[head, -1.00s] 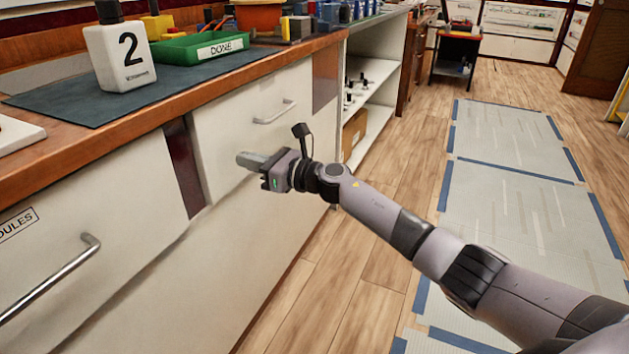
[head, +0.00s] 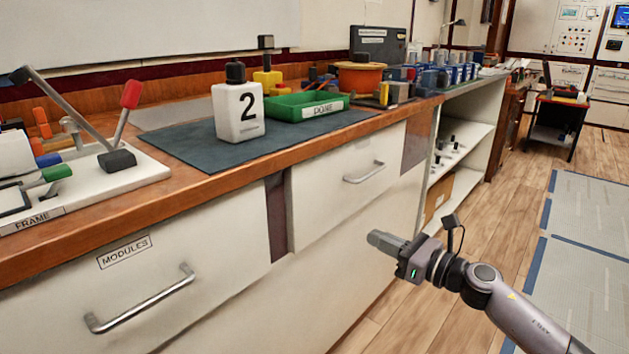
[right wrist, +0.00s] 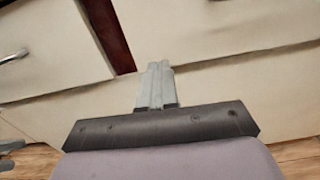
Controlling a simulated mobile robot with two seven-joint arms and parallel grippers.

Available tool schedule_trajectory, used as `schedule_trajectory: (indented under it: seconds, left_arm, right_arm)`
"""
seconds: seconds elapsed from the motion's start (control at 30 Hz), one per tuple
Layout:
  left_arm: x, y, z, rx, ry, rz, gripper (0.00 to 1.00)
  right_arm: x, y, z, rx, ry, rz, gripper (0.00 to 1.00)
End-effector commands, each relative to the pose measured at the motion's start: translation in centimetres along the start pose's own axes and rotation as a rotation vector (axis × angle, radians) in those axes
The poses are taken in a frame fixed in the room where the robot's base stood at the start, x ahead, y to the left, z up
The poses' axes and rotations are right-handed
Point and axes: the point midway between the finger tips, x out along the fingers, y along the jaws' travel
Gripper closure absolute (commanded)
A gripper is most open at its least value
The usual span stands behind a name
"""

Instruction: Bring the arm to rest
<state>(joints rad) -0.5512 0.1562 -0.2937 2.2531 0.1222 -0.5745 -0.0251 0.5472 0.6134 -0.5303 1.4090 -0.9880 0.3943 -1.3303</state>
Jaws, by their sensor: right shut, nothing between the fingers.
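My right arm comes in from the lower right of the head view. Its gripper (head: 384,242) is shut and empty, in front of the white cabinet face and below the worktop. The closed fingers also show in the right wrist view (right wrist: 156,85), with the cabinet front beyond them. I cannot tell the exact gap between the fingertips and the cabinet.
The wooden worktop holds a white bottle marked 2 (head: 239,112), a green DONE tray (head: 283,109) and a white FRAME board (head: 139,182). The MODULES drawer handle (head: 140,300) sticks out at left. Open shelves (head: 468,135) stand beyond; wooden floor (head: 490,228) is clear at right.

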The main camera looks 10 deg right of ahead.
Motion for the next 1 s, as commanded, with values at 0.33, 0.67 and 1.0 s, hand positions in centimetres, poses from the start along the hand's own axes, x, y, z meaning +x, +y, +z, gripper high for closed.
schedule_trajectory:
  seconds: [0.33, 0.67, 1.0]
  left_arm:
    - [0.0, 0.2, -0.2, -0.005, 0.005, 0.004, 0.33]
    - [0.0, 0.2, -0.3, -0.006, 0.006, 0.004, 0.33]
    - [0.0, 0.2, -0.3, -0.007, 0.006, 0.004, 0.33]
  right_arm:
    - [-2.1, 8.6, -4.9, 1.010, -0.182, -0.093, 1.00]
    - [-8.7, 15.9, -11.2, 2.236, -0.351, -0.346, 1.00]
    - [-15.6, 23.9, -14.7, -2.868, 0.484, 0.633, 1.00]
